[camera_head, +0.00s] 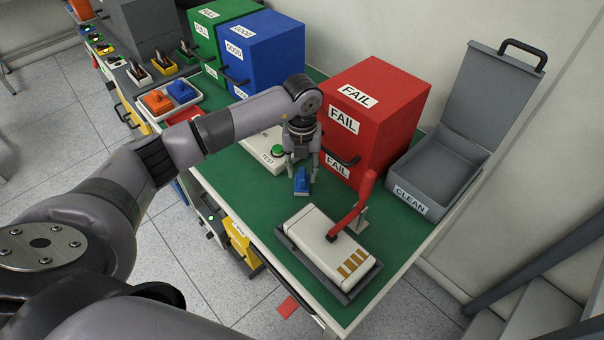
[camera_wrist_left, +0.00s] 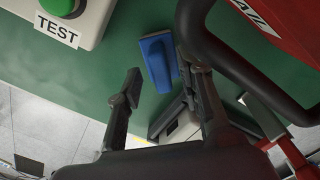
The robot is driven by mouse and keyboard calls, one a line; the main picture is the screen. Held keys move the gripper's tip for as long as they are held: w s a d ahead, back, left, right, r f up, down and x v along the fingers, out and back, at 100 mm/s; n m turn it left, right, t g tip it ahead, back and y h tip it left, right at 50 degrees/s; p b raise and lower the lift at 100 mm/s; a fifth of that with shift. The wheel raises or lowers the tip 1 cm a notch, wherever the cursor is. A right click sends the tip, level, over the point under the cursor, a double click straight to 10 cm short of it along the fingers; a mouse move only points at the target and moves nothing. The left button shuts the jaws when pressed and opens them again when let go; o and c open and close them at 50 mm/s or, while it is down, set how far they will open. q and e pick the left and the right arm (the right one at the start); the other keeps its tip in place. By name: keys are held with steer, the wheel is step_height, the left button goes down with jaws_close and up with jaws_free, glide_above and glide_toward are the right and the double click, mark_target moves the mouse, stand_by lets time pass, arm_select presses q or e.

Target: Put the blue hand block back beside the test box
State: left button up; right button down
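The blue hand block (camera_head: 301,182) lies on the green mat just to the right of the test box. The white test box (camera_head: 256,152) has a green button and a TEST label, and is partly hidden behind my left arm. My left gripper (camera_head: 301,163) is above the mat by the block, with its fingers apart. In the left wrist view the block (camera_wrist_left: 158,62) shows beyond the gap between the open fingers (camera_wrist_left: 164,84), nearer the right finger; I cannot tell whether they touch. The test box (camera_wrist_left: 80,20) is at upper left there. My right gripper is not in view.
A red FAIL box (camera_head: 385,110) with a handle stands close behind the gripper. A white device in a grey tray (camera_head: 283,238), with a red lever (camera_head: 352,208), is in front. An open grey CLEAN bin (camera_head: 430,175) is at right. Blue (camera_head: 265,55) and green boxes stand behind.

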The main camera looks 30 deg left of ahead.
mark_target(302, 173)
arm_select(q)
step_height(302, 173, up, 10)
steer(key=b, duration=0.1)
steer(key=shift+b, duration=0.35)
steer(key=shift+s+f, duration=0.1)
steer(key=shift+f, duration=0.05)
